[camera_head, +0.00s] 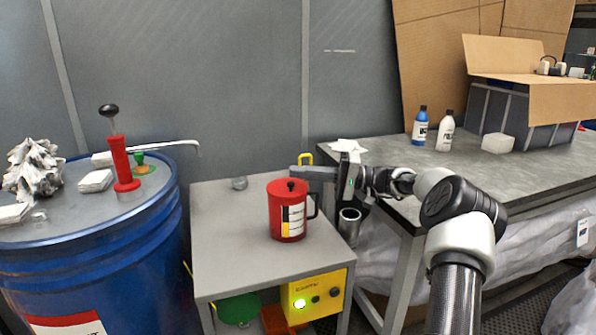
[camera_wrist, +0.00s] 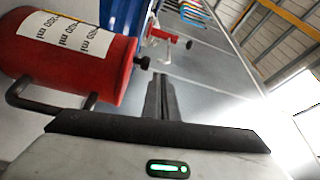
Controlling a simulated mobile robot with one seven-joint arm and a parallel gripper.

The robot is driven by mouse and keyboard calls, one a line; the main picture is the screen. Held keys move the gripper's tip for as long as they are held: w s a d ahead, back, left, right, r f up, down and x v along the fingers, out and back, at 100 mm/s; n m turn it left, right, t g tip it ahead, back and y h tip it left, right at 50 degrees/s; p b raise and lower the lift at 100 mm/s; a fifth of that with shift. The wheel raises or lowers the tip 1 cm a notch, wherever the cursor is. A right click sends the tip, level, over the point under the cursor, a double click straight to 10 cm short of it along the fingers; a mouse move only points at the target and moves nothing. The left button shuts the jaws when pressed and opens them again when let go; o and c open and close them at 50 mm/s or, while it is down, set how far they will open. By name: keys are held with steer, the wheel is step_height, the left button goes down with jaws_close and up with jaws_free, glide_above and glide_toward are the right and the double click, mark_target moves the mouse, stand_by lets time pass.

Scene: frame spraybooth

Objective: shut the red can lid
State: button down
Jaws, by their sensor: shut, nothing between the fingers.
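The red can (camera_head: 284,219) stands upright on the grey bench, with a dark handle on its right side and a white, black and yellow label. Its red lid (camera_head: 279,186) with a black knob lies flat across the top, with no gap that I can make out. My gripper (camera_head: 296,172) is shut and empty, with its fingers level, just above and behind the lid near the knob. In the wrist view the can (camera_wrist: 80,50) lies sideways at the left, and its black knob (camera_wrist: 143,63) is left of my fingertips (camera_wrist: 158,82). I cannot tell whether they touch the lid.
A blue drum (camera_head: 150,240) stands left, and a worktable (camera_head: 390,160) stands right.

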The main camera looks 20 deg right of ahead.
steer(key=shift+s+f+n+y+b, duration=0.25)
steer(key=shift+f+n+b, duration=0.2)
steer(key=shift+n, duration=0.2)
steer(key=shift+s+f+n+y+b, duration=0.2)
steer(key=shift+f+n+y+b, duration=0.1)
steer(key=shift+f+n, duration=0.3)
steer(key=shift+f, duration=0.15)
steer(key=shift+s+f, duration=0.1)
steer(key=shift+f, duration=0.05)
steer(key=shift+r, duration=0.35)
steer(key=r, duration=0.1)
steer(key=r+p, duration=0.1)
steer(key=r, duration=0.1)
steer(key=r+p, duration=0.1)
steer(key=shift+d+r, duration=0.2)
steer(key=shift+d, duration=0.15)
steer(key=d+f+p, duration=0.1)
steer(key=d+f, duration=0.3)
steer(key=d, duration=0.4)
steer(key=shift+d, duration=0.35)
